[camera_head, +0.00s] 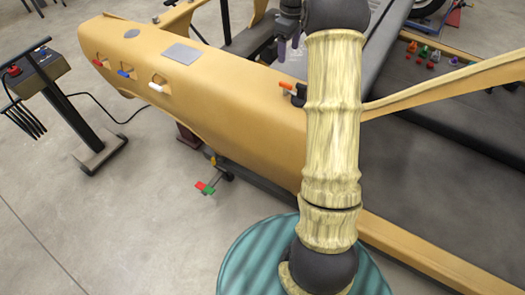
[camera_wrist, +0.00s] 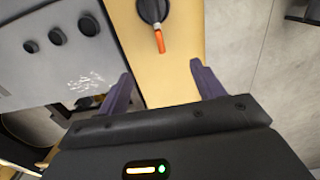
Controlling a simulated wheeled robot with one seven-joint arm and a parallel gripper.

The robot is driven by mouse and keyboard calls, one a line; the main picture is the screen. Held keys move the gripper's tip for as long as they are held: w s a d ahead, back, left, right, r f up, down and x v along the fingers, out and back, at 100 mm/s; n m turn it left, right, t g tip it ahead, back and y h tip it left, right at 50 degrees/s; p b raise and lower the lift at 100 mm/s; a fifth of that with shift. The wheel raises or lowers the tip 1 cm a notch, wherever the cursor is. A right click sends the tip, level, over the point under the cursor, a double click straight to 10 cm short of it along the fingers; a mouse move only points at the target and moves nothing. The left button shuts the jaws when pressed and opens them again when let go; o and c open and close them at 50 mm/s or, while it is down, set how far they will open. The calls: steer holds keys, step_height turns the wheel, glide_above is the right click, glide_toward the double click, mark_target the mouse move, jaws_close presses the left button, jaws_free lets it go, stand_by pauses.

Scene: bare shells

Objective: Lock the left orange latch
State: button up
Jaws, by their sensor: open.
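An orange latch (camera_wrist: 159,41) on a round black base (camera_wrist: 153,10) sits on a tan panel in the wrist view, its handle pointing down toward my gripper. It also shows in the head view as an orange handle (camera_head: 287,86) with a black mount on the tan shell, left of my arm. My gripper (camera_wrist: 160,70) is open, with its two purple fingers spread on either side of the panel strip. The latch is ahead of the fingertips and nothing is between them. In the head view my gripper (camera_head: 288,46) is partly hidden behind my arm.
The long tan shell (camera_head: 225,90) carries red, blue and white handles (camera_head: 155,87) in cutouts at left. A grey panel with black knobs (camera_wrist: 58,36) lies left in the wrist view. A control stand (camera_head: 75,110) with a cable stands on the floor at far left.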

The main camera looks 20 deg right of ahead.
step_height(320, 180, up, 5)
steer(key=s+a+f+m+t+b, duration=0.1)
steer(key=s+a+f+m+b, duration=0.2)
steer(key=s+a+f, duration=0.7)
steer(key=s+a+f+m+b, duration=0.1)
steer(key=s+a+f+m, duration=0.1)
steer(key=s, duration=0.5)
steer(key=s+a+f+m+t+b, duration=0.1)
steer(key=s+a+f, duration=0.3)
steer(key=s, duration=0.4)
steer(key=shift+s+a+m+t, duration=0.15)
steer(key=shift+a+m+t, duration=0.15)
steer(key=shift+a+m, duration=0.45)
steer(key=shift+s+a+f, duration=0.1)
steer(key=shift+s+a+f, duration=0.1)
steer(key=shift+s+f, duration=0.05)
steer(key=shift+s, duration=0.35)
steer(key=shift+s+a+f, duration=0.1)
steer(key=shift+s+f, duration=0.05)
steer(key=shift+s, duration=0.3)
steer(key=shift+c, duration=0.2)
